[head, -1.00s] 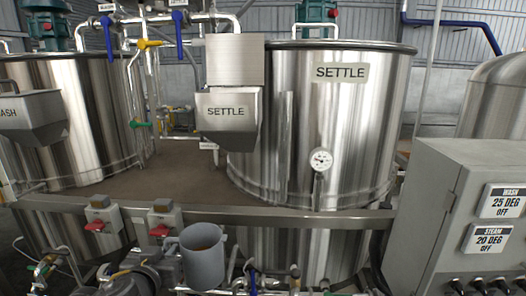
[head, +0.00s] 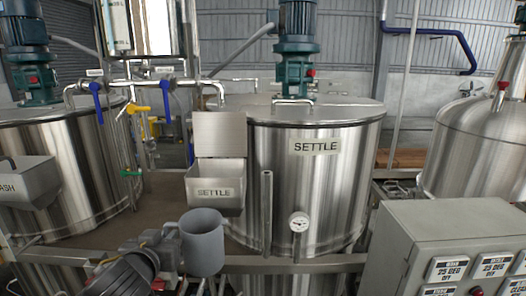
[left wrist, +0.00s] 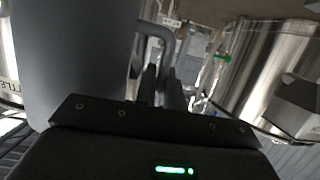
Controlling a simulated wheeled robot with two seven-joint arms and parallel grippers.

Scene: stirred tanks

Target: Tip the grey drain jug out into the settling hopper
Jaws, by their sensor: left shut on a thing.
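The grey drain jug (head: 203,250) is upright in the head view, in front of and a little below the settling hopper. My left gripper (head: 170,234) comes in from the left and is shut on the jug's handle. In the left wrist view the jug's side (left wrist: 70,60) fills the left, and my fingers (left wrist: 161,88) close on its handle (left wrist: 168,42). The settling hopper (head: 215,194) is a steel box labelled SETTLE on the front of the tank, with its plate (head: 220,134) standing up behind its open top. The jug's contents cannot be made out. My right gripper is not in view.
The SETTLE tank (head: 330,185) stands behind the hopper, with a dial gauge (head: 299,222) on its front. A WASH hopper (head: 30,182) hangs at the far left. A grey control box (head: 450,245) stands at right. Pipes with blue-handled valves (head: 97,95) run above left.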

